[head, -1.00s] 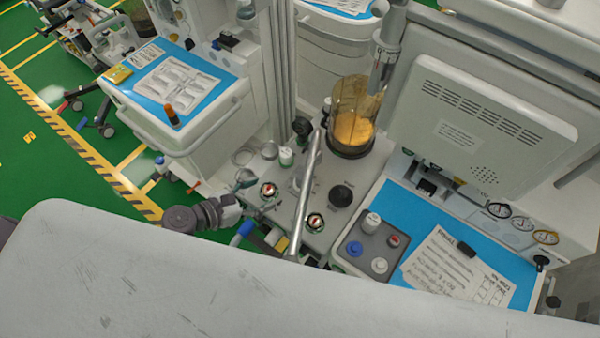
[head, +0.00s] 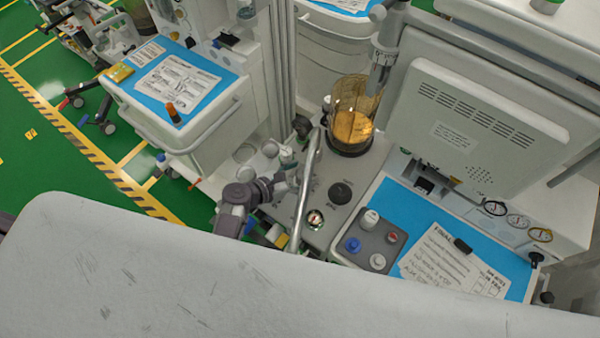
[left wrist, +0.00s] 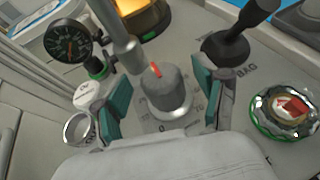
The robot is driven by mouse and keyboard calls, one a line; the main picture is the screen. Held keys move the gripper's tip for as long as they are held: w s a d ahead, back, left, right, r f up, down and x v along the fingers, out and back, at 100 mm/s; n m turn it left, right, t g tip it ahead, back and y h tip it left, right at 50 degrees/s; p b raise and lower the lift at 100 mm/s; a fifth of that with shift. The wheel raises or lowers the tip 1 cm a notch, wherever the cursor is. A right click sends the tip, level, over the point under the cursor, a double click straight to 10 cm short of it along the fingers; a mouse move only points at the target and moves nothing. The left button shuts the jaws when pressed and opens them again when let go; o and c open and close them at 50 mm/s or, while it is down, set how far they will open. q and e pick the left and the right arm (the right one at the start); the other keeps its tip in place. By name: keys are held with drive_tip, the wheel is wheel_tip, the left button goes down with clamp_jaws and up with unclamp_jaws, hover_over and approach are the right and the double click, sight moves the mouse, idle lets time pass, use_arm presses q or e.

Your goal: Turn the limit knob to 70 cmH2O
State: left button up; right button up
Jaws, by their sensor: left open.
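The limit knob (left wrist: 168,92) is a grey knob with a red mark on its top, on a pale ring with printed numbers. In the left wrist view a 0 shows at the near side and a 70 near the right finger. The red mark is at the far side of the knob's top. My left gripper (left wrist: 162,84) is open, its two teal fingers on either side of the knob with gaps visible. In the head view my left gripper (head: 287,180) is over the machine top (head: 335,220) and hides the knob. My right gripper is not in view.
A metal bar (head: 305,190) rises close beside the gripper; it also shows in the left wrist view (left wrist: 122,40). A black bag lever (left wrist: 228,48), a red-marked dial (left wrist: 290,107) and a black gauge (left wrist: 68,42) surround the knob. An amber canister (head: 352,125) stands behind.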

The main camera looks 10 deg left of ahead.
use_arm(q)
drive_tip(key=c, duration=1.1)
drive_tip(key=shift+c, duration=0.2)
drive_tip(key=shift+w+a+m+h, duration=0.1)
drive_tip(key=shift+m+h, duration=0.2)
drive_tip(key=m+g+h+b, duration=0.1)
drive_tip(key=m+g+h, duration=0.1)
drive_tip(key=g, duration=0.1)
drive_tip(key=shift+w+a+f+m+b, duration=0.1)
drive_tip(key=shift+w+m+b, duration=0.05)
drive_tip(key=shift+m+b, duration=0.25)
drive_tip(key=m+g+h+b, duration=0.1)
drive_tip(key=g, duration=0.1)
drive_tip(key=m+g+b, duration=0.1)
drive_tip(key=m, duration=0.1)
drive_tip(key=shift+w+a+m+g+h+b, duration=0.1)
drive_tip(key=shift+w+m+g+h+b, duration=0.1)
drive_tip(key=shift+m+g+h+b, duration=0.15)
drive_tip(key=m+g+b, duration=0.2)
drive_tip(key=g+b, duration=0.1)
drive_tip(key=m+g+b, duration=0.1)
drive_tip(key=m+g, duration=0.1)
drive_tip(key=shift+w+f+h, duration=0.1)
drive_tip(key=shift+w+h, duration=0.15)
drive_tip(key=shift+h, duration=0.1)
drive_tip(key=shift+r+m+g+b, duration=0.2)
drive_tip(key=shift+m+g+b, duration=1.25)
drive_tip(key=shift+g+b, duration=0.15)
